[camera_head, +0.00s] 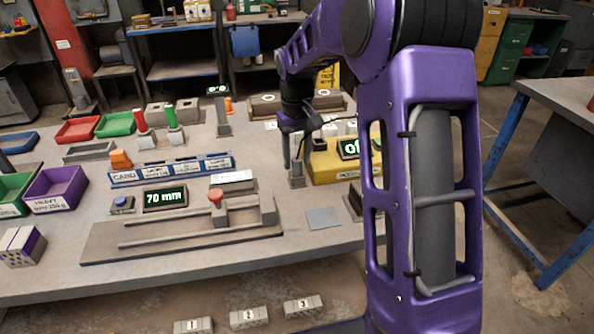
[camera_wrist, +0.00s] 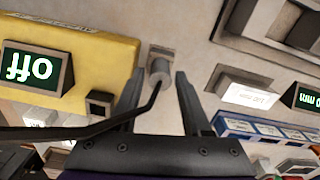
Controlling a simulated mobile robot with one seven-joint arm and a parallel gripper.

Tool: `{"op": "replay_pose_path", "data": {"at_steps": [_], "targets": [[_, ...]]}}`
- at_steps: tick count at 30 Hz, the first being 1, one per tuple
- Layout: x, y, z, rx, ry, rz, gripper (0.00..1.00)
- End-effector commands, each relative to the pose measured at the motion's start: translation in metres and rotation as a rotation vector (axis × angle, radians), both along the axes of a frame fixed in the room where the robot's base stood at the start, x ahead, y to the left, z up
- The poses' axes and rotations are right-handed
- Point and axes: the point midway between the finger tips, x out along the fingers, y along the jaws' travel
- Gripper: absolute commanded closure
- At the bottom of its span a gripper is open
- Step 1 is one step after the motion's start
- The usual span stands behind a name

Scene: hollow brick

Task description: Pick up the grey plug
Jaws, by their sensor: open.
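The grey plug (camera_wrist: 160,70) shows in the wrist view as a short grey cylinder on a small block fixed to the bench. In the head view a small grey upright piece (camera_head: 297,174), likely the same plug, stands at the left end of the yellow unit. My gripper (camera_wrist: 159,76) is open, with one finger on each side of the plug in the wrist view. Whether the fingers touch it cannot be told. In the head view my gripper (camera_head: 294,160) points down over that spot. A dark cable (camera_wrist: 90,130) crosses the wrist view and ends at the plug.
The yellow unit (camera_wrist: 100,45) with a lit display stands beside the plug. A blue labelled rack (camera_head: 165,171), a 70 mm display (camera_head: 165,198) and a slide rail with a red knob (camera_head: 217,196) lie left on the bench. Coloured bins (camera_head: 57,190) are further left.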

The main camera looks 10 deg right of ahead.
Motion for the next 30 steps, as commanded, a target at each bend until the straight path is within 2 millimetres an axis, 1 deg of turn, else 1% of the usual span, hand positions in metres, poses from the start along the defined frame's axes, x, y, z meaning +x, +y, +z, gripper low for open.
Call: {"op": "replay_pose_path", "data": {"at_steps": [1,4,7,13,21,30], "targets": [[-0.001,0.000,-0.011,0.001,0.003,0.000,0.52],[-0.001,0.000,-0.021,0.001,0.002,0.000,0.52],[0.000,0.000,-0.024,0.001,0.000,0.000,0.52],[0.000,0.000,-0.024,0.000,-0.001,0.000,0.52],[0.000,0.000,-0.024,0.000,0.000,0.000,1.00],[0.000,0.000,-0.023,0.000,-0.001,0.000,1.00]]}}
